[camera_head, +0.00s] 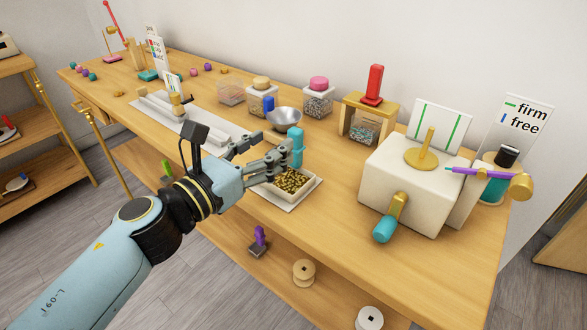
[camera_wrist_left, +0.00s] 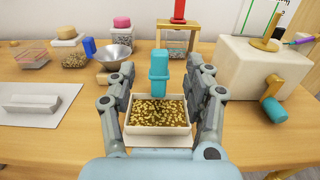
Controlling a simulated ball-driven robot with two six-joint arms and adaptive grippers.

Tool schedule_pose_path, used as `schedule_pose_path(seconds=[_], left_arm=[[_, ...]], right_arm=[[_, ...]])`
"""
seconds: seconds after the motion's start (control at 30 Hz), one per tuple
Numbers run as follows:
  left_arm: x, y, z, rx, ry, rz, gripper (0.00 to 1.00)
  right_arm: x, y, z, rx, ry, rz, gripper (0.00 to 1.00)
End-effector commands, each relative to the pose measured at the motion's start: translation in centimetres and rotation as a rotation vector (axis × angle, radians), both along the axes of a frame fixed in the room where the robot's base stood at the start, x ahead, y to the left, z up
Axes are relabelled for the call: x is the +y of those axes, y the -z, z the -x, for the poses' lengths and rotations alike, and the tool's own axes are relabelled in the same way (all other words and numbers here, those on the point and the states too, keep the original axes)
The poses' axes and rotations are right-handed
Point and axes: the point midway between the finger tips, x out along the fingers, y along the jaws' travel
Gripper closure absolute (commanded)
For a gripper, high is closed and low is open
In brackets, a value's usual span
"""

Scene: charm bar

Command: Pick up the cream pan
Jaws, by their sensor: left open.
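The cream pan (camera_head: 313,187) is a shallow square tray full of gold beads on a pale mat near the table's front edge. It also shows in the left wrist view (camera_wrist_left: 187,130). An upright teal handle (camera_head: 296,140) stands at its far side; in the left wrist view the handle (camera_wrist_left: 159,68) rises between the fingers. My left gripper (camera_head: 264,150) is open, above and around the pan, with its fingers (camera_wrist_left: 165,80) on either side of the handle and visibly apart from it in the wrist view. My right gripper is not in view.
A metal bowl (camera_head: 284,119) and clear bead jars stand behind the pan. A big cream box (camera_head: 405,185) with a teal-gripped crank (camera_head: 386,229) stands to the right. A pale tray (camera_head: 200,128) lies to the left. Bare wood lies between pan and box.

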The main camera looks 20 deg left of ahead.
Motion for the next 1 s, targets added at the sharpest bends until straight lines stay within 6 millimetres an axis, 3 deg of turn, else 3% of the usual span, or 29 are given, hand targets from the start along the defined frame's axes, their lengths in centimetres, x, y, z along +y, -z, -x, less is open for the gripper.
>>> schedule_pose_path(seconds=[0.5,0.83,1.0], left_arm=[[-2.3,0.4,-6.2,0.001,-0.001,0.006,0.48],[-2.6,0.5,-7.0,0.004,-0.002,0.005,0.48],[-2.6,0.5,-7.0,0.004,-0.002,0.005,0.69]], right_arm=[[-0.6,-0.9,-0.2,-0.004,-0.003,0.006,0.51],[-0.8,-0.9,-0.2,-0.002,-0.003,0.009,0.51],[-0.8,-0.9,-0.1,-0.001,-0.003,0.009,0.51]])
